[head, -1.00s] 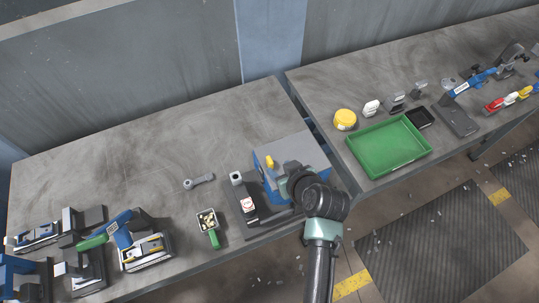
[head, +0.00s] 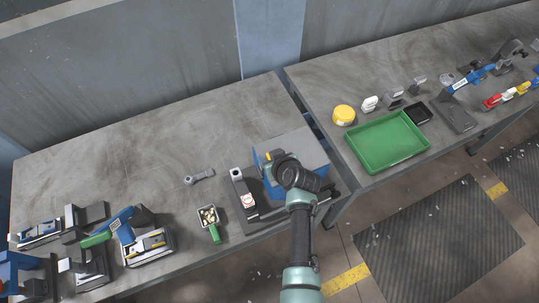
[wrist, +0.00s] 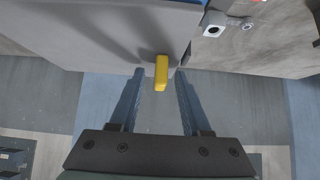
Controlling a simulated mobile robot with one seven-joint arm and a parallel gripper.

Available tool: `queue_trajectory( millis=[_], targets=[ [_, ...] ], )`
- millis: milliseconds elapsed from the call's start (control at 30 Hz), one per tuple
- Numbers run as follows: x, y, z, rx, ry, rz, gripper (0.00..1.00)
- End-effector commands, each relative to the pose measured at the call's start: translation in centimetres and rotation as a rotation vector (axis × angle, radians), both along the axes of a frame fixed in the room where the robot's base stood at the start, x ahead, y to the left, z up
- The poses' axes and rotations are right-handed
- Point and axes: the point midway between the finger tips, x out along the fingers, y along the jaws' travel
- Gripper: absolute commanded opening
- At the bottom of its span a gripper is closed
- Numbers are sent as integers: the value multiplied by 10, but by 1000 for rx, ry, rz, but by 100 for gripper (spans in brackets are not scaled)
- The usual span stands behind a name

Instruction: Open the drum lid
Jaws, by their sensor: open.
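The drum machine is a blue and grey box (head: 293,146) near the front right of the near table, with a flat grey top. Its yellow handle (wrist: 161,72) shows in the wrist view, sticking out from a grey panel. In the head view my wrist hides most of the handle. My gripper (wrist: 159,78) is open, with one blue finger on each side of the yellow handle. I see gaps between handle and fingers, so it is not clasped. The lid looks closed, though its edges are partly hidden.
A dark holder (head: 243,188) with a red-and-white label stands left of the box. A green-handled scoop (head: 209,220) with small pieces and a grey wrench-like tool (head: 199,176) lie further left. A green tray (head: 388,142) sits on the right table. The table's back middle is clear.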

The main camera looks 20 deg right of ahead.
Motion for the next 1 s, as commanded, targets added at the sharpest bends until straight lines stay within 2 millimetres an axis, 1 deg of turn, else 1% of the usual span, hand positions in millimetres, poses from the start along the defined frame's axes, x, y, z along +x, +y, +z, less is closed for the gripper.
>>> queue_trajectory(
  millis=[200, 267, 300, 467, 500, 1000],
  targets=[
    [0, 0, 0, -1, -1, 1, 48],
    [0, 0, 0, 0, -1, 0, 38],
    [0, 0, 0, 0, 0, 0, 31],
    [0, 0, 0, 0, 0, 0, 2],
    [0, 0, 0, 0, 0, 0, 0],
    [0, 0, 0, 0, 0, 0, 0]
  ],
)
